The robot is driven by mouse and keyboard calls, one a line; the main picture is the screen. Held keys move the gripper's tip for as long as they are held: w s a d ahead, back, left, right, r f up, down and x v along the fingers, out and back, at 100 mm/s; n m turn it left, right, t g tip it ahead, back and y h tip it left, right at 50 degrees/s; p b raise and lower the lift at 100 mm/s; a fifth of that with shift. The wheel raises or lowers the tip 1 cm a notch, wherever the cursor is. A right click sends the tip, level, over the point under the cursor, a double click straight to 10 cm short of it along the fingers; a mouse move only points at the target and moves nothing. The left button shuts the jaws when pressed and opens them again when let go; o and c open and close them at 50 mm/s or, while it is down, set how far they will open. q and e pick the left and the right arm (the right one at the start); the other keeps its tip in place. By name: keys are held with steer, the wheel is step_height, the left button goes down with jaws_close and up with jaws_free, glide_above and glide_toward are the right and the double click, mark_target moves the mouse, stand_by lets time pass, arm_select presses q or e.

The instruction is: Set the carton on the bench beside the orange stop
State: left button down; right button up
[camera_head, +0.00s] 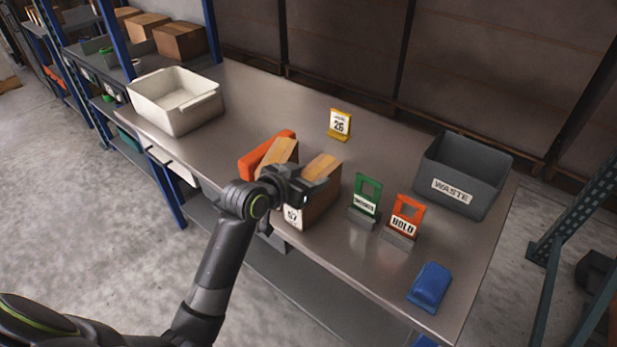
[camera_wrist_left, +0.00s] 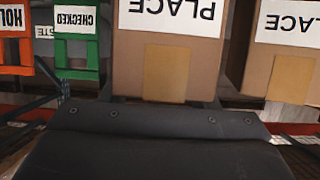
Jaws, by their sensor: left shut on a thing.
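The orange stop (camera_head: 256,153) lies on the bench (camera_head: 235,110), left of two brown cartons in the head view. One carton (camera_head: 279,152) stands right beside it. My left gripper (camera_head: 301,188) is shut on the other carton (camera_head: 323,167), to the right of the first with a small gap between. In the left wrist view the held carton (camera_wrist_left: 168,60) is in the middle, its label upside down, and the other carton (camera_wrist_left: 295,75) is at the right. My arm covers part of the held carton's base, so I cannot tell whether it touches the bench. My right gripper is not in view.
A green sign (camera_head: 369,190) and an orange HOLD sign (camera_head: 408,212) stand right of the held carton. A yellow sign (camera_head: 340,124) stands behind. A grey WASTE bin (camera_head: 455,190), blue object (camera_head: 429,287) and white tote (camera_head: 165,112) also sit on the bench. The bench's left-middle is clear.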

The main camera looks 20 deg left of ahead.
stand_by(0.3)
arm_select(q)
steer(key=c, duration=0.5)
jaws_free()
steer(key=shift+f, duration=0.15)
steer(key=shift+r, duration=0.25)
steer(key=v, duration=1.2)
steer(key=shift+f+p, duration=0.1)
steer(key=shift+p, duration=0.2)
